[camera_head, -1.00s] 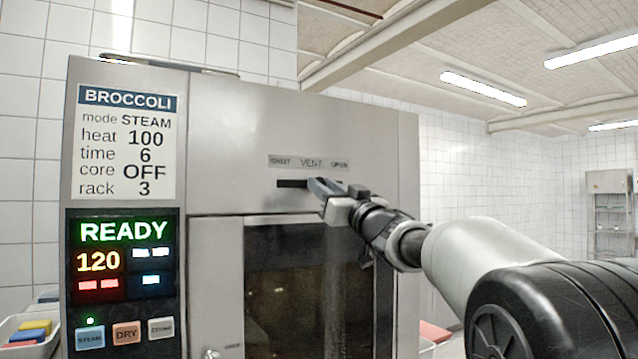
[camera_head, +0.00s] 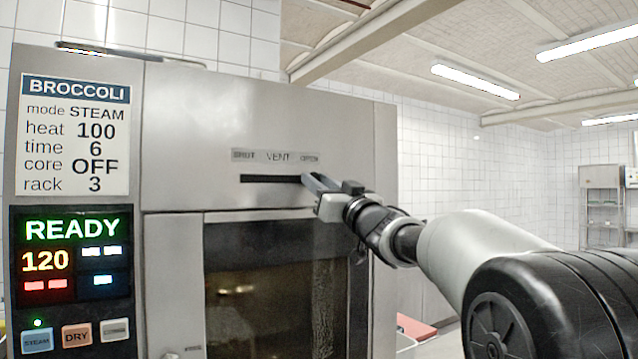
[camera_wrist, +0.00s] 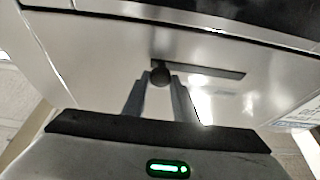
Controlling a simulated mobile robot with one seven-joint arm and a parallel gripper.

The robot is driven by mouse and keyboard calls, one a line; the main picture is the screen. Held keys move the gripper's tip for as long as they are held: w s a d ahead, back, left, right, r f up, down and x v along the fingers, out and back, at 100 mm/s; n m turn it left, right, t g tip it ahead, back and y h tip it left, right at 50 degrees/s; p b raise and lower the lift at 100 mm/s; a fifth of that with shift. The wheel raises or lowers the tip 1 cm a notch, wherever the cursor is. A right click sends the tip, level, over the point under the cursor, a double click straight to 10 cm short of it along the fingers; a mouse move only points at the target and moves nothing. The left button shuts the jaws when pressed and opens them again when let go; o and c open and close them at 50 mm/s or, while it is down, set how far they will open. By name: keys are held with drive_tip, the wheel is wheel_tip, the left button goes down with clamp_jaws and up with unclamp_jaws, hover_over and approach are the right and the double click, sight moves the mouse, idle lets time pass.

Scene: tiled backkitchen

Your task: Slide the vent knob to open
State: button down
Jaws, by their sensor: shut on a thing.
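The vent slot (camera_head: 268,179) is a dark horizontal groove in the steel oven front, under a label strip (camera_head: 276,156) reading VENT, with OPEN at its right end. My gripper (camera_head: 309,181) is at the slot's right end, below the OPEN word. In the wrist view the dark round vent knob (camera_wrist: 160,76) sits between my gripper's two fingertips (camera_wrist: 158,84), at the left end of the slot (camera_wrist: 205,70) as seen there. The fingers are shut on the knob. In the head view my fingers hide the knob.
The oven's glass door (camera_head: 270,285) is below the slot. A control panel (camera_head: 72,275) showing READY and 120 is at the left, under a BROCCOLI card (camera_head: 75,135). A red item (camera_head: 415,328) lies right of the oven. The oven front left of my gripper is clear.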

drive_tip(key=c, duration=1.4)
unclamp_jaws()
drive_tip(key=shift+w+d, duration=0.15)
drive_tip(key=shift+d, duration=0.15)
drive_tip(key=shift+c, duration=0.2)
drive_tip(key=shift+a, duration=0.1)
drive_tip(key=shift+f, duration=0.1)
drive_tip(key=b+v, duration=0.4)
drive_tip(key=v, duration=1.3)
drive_tip(key=shift+s, duration=0.25)
drive_tip(key=shift+d, duration=0.25)
